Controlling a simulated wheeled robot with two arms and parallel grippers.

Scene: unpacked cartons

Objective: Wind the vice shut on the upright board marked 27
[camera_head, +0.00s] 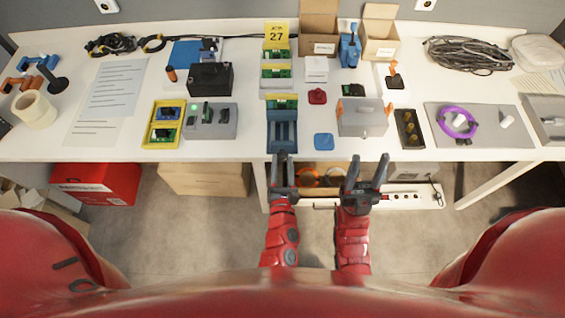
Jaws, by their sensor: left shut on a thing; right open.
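A blue vice (283,134) stands at the table's front edge, near the middle. A green board with a yellow edge (282,102) shows at its far end; whether the jaws touch it I cannot tell. A yellow card marked 27 (276,37) stands upright farther back, behind more green boards in yellow holders (276,73). My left gripper (283,160) is at the vice's near end, shut on what seems to be its handle, mostly hidden between the fingers. My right gripper (369,163) is open and empty in front of the table edge, to the right.
A blue pad (323,141) and a grey box (362,117) lie right of the vice. A grey block (211,121) and a yellow tray (162,141) stand left. A white power strip (412,196) is below the table. The tabletop just left of the vice is bare.

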